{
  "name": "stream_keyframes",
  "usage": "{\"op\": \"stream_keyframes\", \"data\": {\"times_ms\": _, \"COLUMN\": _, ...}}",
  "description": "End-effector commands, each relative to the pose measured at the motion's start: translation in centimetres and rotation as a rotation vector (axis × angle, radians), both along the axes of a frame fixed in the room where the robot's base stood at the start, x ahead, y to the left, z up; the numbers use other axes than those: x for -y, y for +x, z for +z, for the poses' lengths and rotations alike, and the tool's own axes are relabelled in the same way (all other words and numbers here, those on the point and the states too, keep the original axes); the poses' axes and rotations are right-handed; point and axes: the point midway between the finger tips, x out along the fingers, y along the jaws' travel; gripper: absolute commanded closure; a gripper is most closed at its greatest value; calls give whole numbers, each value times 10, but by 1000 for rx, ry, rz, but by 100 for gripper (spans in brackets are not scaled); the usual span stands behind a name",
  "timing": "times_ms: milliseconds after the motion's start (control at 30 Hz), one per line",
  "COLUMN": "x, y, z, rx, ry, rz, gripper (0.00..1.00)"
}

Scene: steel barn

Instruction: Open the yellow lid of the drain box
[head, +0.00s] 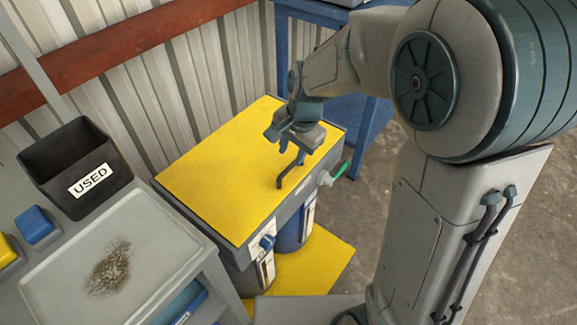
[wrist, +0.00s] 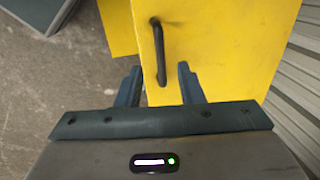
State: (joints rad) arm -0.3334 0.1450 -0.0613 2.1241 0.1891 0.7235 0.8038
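The yellow lid (head: 205,165) lies flat and closed on top of the grey drain box (head: 247,250). A dark bar handle (head: 288,174) stands on the lid near its right front edge. My gripper (head: 290,138) is over the right part of the lid, close to the handle. In the wrist view my gripper (wrist: 160,84) is open, with its two fingers apart and nothing gripped. The handle (wrist: 160,50) appears between and beyond the fingertips, with its near end close to them. Contact cannot be made out. The lid (wrist: 215,45) fills the wrist view's upper middle.
A black bin marked USED (head: 75,165) and a grey tray with a dark stain (head: 190,255) stand left of the box. A corrugated wall (head: 150,85) is behind. A green-tipped valve (head: 327,178) sticks out at the right. Blue containers (head: 293,232) stand beneath.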

Motion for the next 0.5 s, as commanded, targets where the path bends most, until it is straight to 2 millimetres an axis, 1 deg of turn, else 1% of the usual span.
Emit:
{"op": "stream_keyframes", "data": {"times_ms": 33, "x": -2, "y": 0, "z": -14, "rx": -5, "ry": -1, "rz": 1, "gripper": 66}}
{"op": "stream_keyframes", "data": {"times_ms": 200, "x": -6, "y": 4, "z": -43, "rx": -3, "ry": 0, "rz": -1, "gripper": 66}}
{"op": "stream_keyframes", "data": {"times_ms": 333, "x": -8, "y": 6, "z": -56, "rx": -1, "ry": 0, "rz": 1, "gripper": 66}}
{"op": "stream_keyframes", "data": {"times_ms": 500, "x": -10, "y": 7, "z": -62, "rx": 0, "ry": 0, "rz": 0, "gripper": 66}}
